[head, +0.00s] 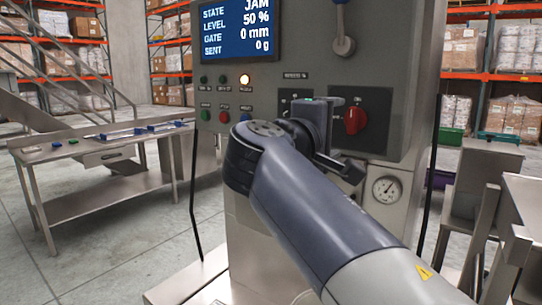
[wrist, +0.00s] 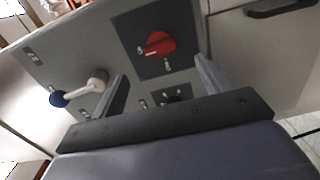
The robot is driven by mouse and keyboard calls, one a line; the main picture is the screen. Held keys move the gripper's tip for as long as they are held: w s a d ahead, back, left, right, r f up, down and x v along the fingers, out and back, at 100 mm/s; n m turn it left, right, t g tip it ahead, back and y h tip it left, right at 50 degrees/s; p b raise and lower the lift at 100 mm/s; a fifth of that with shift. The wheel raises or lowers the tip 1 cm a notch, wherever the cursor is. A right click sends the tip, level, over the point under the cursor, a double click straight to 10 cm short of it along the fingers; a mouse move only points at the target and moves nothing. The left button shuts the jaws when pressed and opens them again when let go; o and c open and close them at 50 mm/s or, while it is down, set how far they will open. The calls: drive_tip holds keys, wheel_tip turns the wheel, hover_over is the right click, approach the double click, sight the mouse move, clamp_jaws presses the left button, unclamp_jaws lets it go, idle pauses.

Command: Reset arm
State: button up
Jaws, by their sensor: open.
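My gripper (head: 333,165) is partly hidden behind my wrist in the head view, close to the grey control panel (head: 412,60). In the wrist view my gripper (wrist: 161,74) is open, with nothing between its two fingers. A red rotary knob (head: 355,120) on a dark square plate is just right of my wrist in the head view. In the wrist view the red knob (wrist: 158,45) lies beyond the fingertips. A lever with a pale handle and blue ball (wrist: 60,98) is left of the fingers. I cannot tell whether a finger touches the panel.
The screen (head: 238,30) reads JAM, level 50 %, gate 0 mm, sent 0 g. A gauge (head: 386,189) sits low on the machine. A steel bench (head: 100,205) stands left and steel stands (head: 468,190) right. Open floor lies left.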

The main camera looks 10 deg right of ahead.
sight(352, 121)
drive_tip(key=x, duration=1)
drive_tip(key=shift+p, duration=0.3)
drive_tip(key=shift+a, duration=0.1)
